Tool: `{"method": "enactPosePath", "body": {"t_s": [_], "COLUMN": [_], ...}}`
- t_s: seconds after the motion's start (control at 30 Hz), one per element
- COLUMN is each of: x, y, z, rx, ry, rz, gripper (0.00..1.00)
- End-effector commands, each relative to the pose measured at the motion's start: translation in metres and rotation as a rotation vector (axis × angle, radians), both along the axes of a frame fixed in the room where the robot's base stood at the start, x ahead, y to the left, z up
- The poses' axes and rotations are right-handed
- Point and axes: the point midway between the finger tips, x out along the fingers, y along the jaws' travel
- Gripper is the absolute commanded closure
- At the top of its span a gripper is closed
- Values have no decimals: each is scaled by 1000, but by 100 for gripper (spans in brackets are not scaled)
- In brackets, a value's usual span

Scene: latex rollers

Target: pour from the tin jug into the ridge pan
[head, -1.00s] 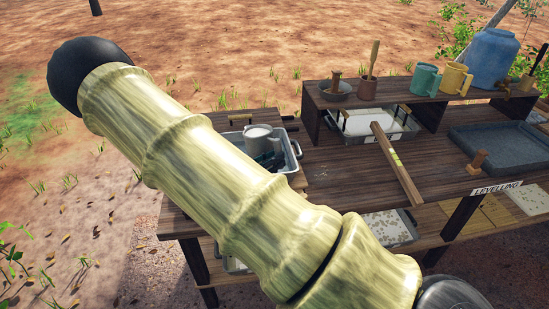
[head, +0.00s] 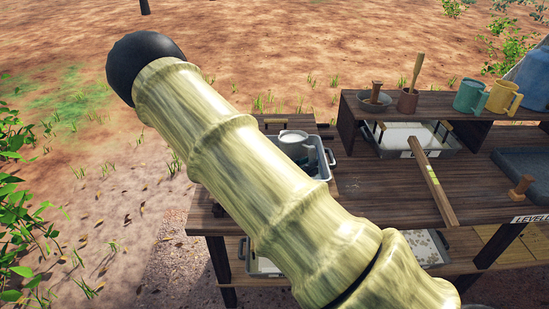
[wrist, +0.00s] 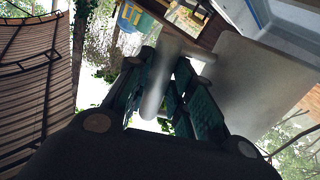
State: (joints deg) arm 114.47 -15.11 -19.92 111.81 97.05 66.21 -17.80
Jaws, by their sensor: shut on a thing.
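The tin jug (head: 293,137) shows in the head view as a pale round shape just beyond my arm. In the wrist view its grey metal body (wrist: 262,85) fills the right side. My gripper (wrist: 160,98), with teal ridged pads, is shut on the jug's handle. In the head view my gripper's dark fingers (head: 308,158) show beside the jug, over a grey metal pan (head: 328,172) at the table's left end. The label of another pan (head: 447,151), under the shelf with pale contents, is unreadable. I cannot tell which is the ridge pan. The jug's inside is hidden.
A wooden bar (head: 433,183) lies across the table. A raised shelf (head: 440,113) holds a bowl (head: 374,101), a brown pot (head: 407,100), a green mug (head: 468,97) and a yellow mug (head: 503,97). A slate-coloured tray (head: 525,172) stands at right. My arm hides the table's front left.

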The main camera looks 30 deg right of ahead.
Motion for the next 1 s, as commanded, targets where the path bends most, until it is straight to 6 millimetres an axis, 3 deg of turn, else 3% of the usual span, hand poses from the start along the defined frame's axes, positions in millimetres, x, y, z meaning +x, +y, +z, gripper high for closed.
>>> {"method": "enactPosePath", "body": {"t_s": [0.6,1.0], "x": [0,0], "y": [-1,-1], "z": [30,33], "rx": [-3,-3], "ry": [-3,-3], "rz": [-1,0], "gripper": [100,100]}}
